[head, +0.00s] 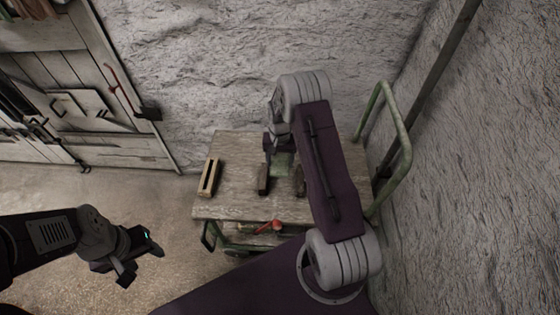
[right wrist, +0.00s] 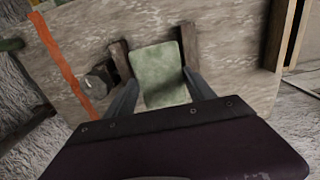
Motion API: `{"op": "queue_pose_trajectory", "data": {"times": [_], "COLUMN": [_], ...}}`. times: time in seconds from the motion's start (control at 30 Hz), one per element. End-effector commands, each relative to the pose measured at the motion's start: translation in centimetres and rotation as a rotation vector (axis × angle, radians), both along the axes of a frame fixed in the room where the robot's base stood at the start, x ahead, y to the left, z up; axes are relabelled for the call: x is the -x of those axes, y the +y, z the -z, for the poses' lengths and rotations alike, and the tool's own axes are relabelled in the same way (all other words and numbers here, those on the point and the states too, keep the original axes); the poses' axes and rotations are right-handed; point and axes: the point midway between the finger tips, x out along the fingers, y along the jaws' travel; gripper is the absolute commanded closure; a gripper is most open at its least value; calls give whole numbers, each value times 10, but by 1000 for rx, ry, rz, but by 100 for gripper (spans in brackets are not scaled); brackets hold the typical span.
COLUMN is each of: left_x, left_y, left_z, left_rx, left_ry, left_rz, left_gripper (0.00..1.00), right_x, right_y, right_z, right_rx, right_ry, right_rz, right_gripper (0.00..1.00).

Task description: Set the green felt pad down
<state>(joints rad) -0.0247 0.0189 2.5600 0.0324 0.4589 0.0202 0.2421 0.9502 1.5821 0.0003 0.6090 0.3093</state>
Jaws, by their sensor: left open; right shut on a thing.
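The green felt pad (right wrist: 158,75) is a pale green, roughly rectangular piece between the two fingers of my right gripper (right wrist: 160,92), which is shut on it. In the head view the pad (head: 283,166) shows partly, below my right wrist and over the cart top. My left gripper (head: 142,262) is open and empty, low at the left, away from the cart.
The wooden cart top (head: 232,200) has a slotted light wooden block (head: 210,177) at its left. A green tube handle (head: 405,150) rises at the right. A red object (head: 270,226) lies below the front edge. An orange strip (right wrist: 70,70) shows in the right wrist view.

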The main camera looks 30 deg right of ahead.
Motion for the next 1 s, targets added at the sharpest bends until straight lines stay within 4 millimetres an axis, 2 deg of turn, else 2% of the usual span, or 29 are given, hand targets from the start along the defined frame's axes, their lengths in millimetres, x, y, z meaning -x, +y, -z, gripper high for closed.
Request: {"op": "queue_pose_trajectory", "data": {"times": [0.1, 0.5, 0.6, 1.0], "left_x": [0, 0, 0, 0], "left_y": [0, 0, 0, 0], "left_z": [-6, 30, 35, 34], "left_rx": [0, 0, 0, 0], "left_ry": [0, 0, 0, 0], "left_rz": [0, 0, 0, 0], "left_gripper": [49, 49, 49, 49], "right_x": [1, 1, 1, 0], "right_y": [0, 0, 0, 0], "right_z": [-3, 48, 55, 55], "right_rx": [0, 0, 0, 1], "right_ry": [0, 0, 0, -1], "right_rz": [-1, -2, -2, -2], "right_gripper": [76, 76, 76, 76]}}
